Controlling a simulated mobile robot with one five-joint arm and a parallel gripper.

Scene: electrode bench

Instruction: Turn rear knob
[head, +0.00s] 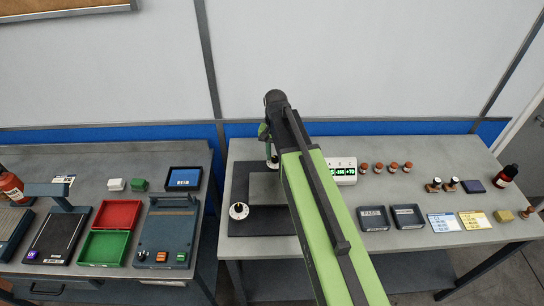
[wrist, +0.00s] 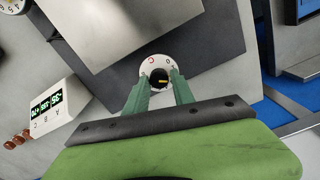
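The rear knob (wrist: 159,76) is black with a yellow mark, on a white round dial (wrist: 158,65), in the wrist view. In the head view it shows at the back of the dark plate (head: 240,180), partly hidden by my arm. My gripper (wrist: 159,78) has its two green fingers on either side of the knob. The fingers are spread about as wide as the knob; I cannot tell whether they touch it. In the head view my gripper (head: 267,140) is over the rear of the plate. The front knob (head: 239,211) sits at the plate's front left.
A white display box (head: 343,170) with green digits stands right of the plate, with several brown-topped pieces beyond it. Dark trays (head: 373,218) and cards lie farther right. A second bench with red and green trays (head: 118,216) is at left, across a gap.

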